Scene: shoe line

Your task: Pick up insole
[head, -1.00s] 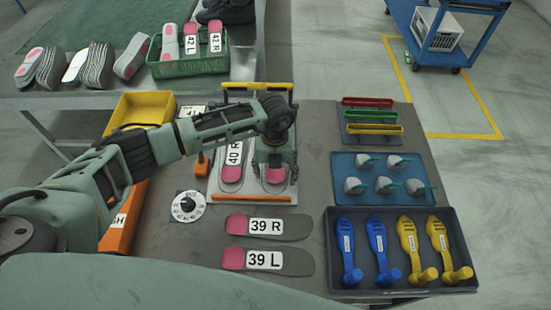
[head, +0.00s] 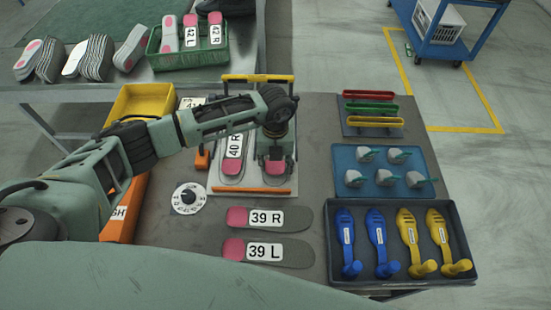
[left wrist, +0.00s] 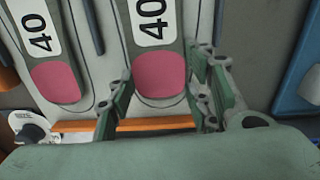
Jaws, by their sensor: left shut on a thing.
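A grey insole with a pink heel and a 40 label (left wrist: 160,75) lies toe-away on the pale fixture board (head: 213,183). Its heel (head: 275,168) shows under my left gripper (head: 275,158) in the head view; the rest is mostly hidden by the arm. In the left wrist view the two fingers (left wrist: 160,90) stand on either side of the pink heel, shut on the insole. I cannot tell whether it is lifted off the board. The 40 R insole (head: 232,150) lies beside it on the left. My right gripper is not in view.
Insoles 39 R (head: 293,218) and 39 L (head: 293,254) lie in front of the board. An orange bar (head: 252,191) crosses the board's near edge, and a yellow handle (head: 257,78) its far edge. A dial (head: 188,199) is at left, a dark tray (head: 333,272) at right.

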